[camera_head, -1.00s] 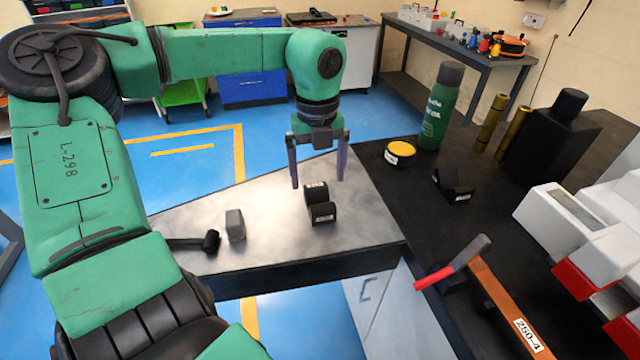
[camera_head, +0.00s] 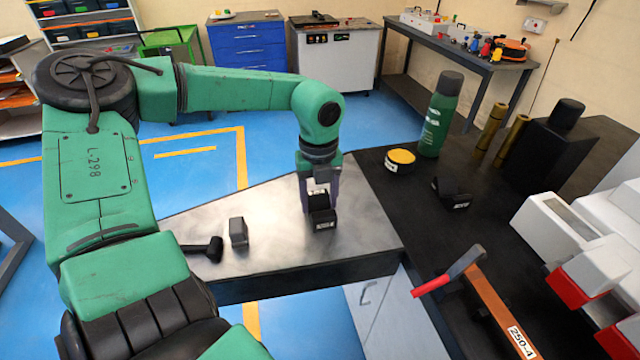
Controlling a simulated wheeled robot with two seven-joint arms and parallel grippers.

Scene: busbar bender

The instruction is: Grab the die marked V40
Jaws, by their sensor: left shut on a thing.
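A black V-shaped die (camera_head: 323,221) with small white labels stands on the grey metal table top. The labels are too small to read. My left gripper (camera_head: 320,200) points down over this die, and its fingers are shut on it. The fingers hide part of the die. A second black die (camera_head: 452,194) with a white label sits on the black bench to the right, with no gripper near it. I cannot read which one is marked V40. My right gripper is not in view.
A grey block (camera_head: 238,232) and a black hammer (camera_head: 205,249) lie left on the metal table (camera_head: 275,262). Bare table surrounds the held die.

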